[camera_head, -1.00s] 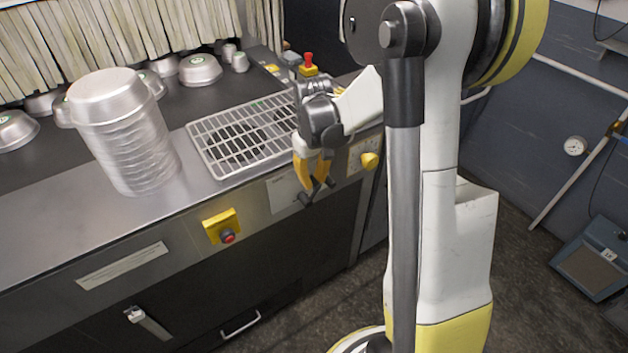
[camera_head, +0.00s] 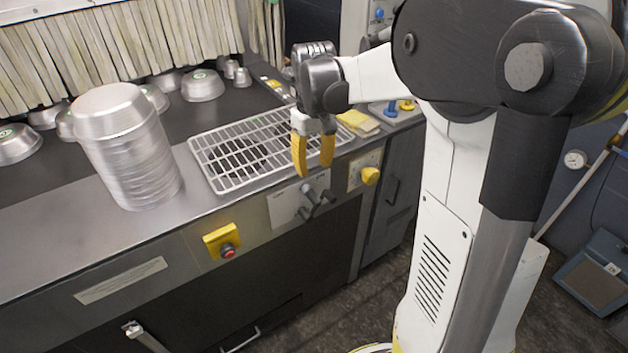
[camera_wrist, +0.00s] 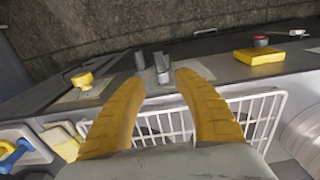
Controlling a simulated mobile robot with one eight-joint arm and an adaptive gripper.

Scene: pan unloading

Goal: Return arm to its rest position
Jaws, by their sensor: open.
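My gripper (camera_head: 313,156) has two yellow fingers that point down, spread apart with nothing between them. In the head view it hangs in front of the right part of the white wire rack (camera_head: 213,177), close to the counter's front edge. In the wrist view the open fingers (camera_wrist: 160,96) show with the rack (camera_wrist: 262,118) below and a grey valve handle (camera_wrist: 162,70) beyond, between them. My arm reaches in from the right side of the head view.
A tall stack of metal pans (camera_head: 137,160) stands left of the rack. Smaller pans (camera_head: 203,86) lie behind, below a strip curtain (camera_head: 120,40). A yellow switch box (camera_head: 221,240) and a yellow knob (camera_head: 370,175) stick out from the counter front.

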